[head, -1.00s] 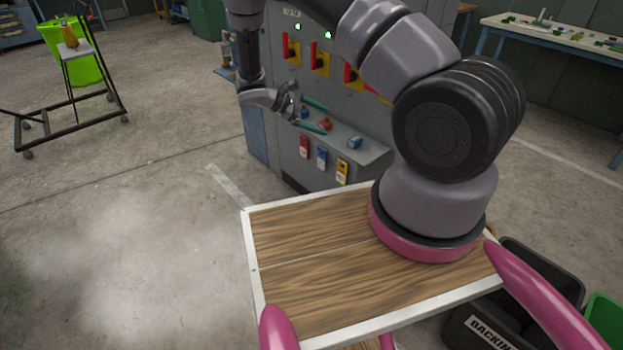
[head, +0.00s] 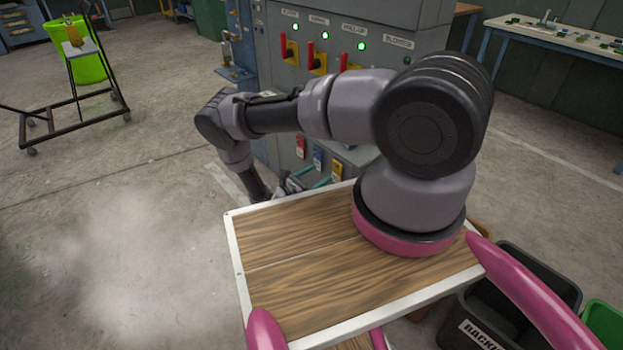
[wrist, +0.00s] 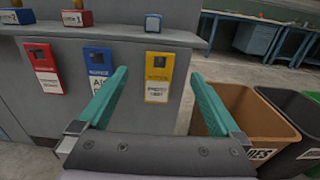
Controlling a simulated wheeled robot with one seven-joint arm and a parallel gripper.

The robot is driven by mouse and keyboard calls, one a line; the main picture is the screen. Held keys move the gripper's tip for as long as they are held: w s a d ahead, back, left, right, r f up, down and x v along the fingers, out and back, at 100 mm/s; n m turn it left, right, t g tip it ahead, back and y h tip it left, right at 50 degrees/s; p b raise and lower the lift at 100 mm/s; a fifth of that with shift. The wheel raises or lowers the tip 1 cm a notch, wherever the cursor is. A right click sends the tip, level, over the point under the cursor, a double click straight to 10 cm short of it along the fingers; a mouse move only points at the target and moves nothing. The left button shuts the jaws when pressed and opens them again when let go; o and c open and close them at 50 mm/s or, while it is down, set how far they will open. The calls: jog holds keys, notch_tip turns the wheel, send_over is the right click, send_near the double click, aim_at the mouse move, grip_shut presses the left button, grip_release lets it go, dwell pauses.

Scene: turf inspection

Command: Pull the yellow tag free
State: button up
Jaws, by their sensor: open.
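The yellow tag (wrist: 158,78) hangs on the grey front of the cabinet's lower part in the wrist view. It is upright and lies between my two teal fingers in the picture, a little right of the left fingertip. It also shows in the head view (head: 337,170), at the right end of a row of tags. My gripper (wrist: 159,80) is open and empty, its fingers spread on either side of the yellow tag. I cannot tell how far the fingertips are from it. In the head view my gripper (head: 300,184) is partly hidden beyond the wooden top.
A blue tag (wrist: 99,66) hangs just left of the yellow one, partly behind the left finger. A red tag (wrist: 43,70) is further left. A ledge (wrist: 120,33) with small boxes juts out above. A brown bin (wrist: 250,118) stands at the right.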

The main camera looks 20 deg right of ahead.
aim_at(337, 174)
jog(key=x, duration=0.8)
jog(key=c, duration=1.5)
